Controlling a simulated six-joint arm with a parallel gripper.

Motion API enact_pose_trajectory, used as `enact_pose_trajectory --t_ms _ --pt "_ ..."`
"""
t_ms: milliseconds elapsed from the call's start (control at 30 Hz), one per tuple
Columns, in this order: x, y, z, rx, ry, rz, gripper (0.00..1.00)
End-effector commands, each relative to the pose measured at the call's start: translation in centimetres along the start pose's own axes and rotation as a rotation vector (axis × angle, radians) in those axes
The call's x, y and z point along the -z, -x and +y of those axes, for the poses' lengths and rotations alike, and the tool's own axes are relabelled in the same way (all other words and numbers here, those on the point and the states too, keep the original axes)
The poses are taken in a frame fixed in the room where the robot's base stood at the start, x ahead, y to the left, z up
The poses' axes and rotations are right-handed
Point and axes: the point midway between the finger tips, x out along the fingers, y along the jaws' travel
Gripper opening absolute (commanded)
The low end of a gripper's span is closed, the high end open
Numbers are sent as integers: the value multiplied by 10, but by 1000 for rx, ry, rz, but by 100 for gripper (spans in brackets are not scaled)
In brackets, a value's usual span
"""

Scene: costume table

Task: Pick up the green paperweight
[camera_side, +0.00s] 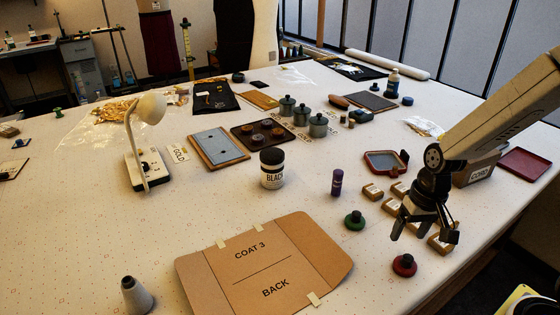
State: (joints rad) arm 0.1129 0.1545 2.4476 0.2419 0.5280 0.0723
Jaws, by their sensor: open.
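The green paperweight (355,220) is a low, round green base with a dark knob on top. It stands upright on the white table (100,230), right of the cardboard pattern. My gripper (424,238) points downward to the right of the green paperweight, apart from it. The jaws are open, and I see nothing held between them. A similar red paperweight (404,265) sits just below my gripper in the picture. Part of the small tan blocks behind my gripper is hidden by it.
A purple bottle (337,182) and a jar marked BLACK (272,170) stand upright behind the green paperweight. The cardboard pattern marked COAT 3 (262,262) lies to its left. A cord box (476,170) stands right.

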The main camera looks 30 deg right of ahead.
Motion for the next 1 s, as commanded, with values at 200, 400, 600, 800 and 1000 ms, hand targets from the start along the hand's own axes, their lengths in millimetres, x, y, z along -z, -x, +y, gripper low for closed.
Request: enact_pose_trajectory --t_ms 200,400,600,800,1000 --pt "11 -17 2 126 -413 -224 78" --pt "30 -26 -3 276 -740 -408 78" --pt "62 -31 -4 472 -1047 -588 78" --pt "100 -31 4 690 -1290 -739 78" --pt "121 -29 13 814 -1394 -807 78"
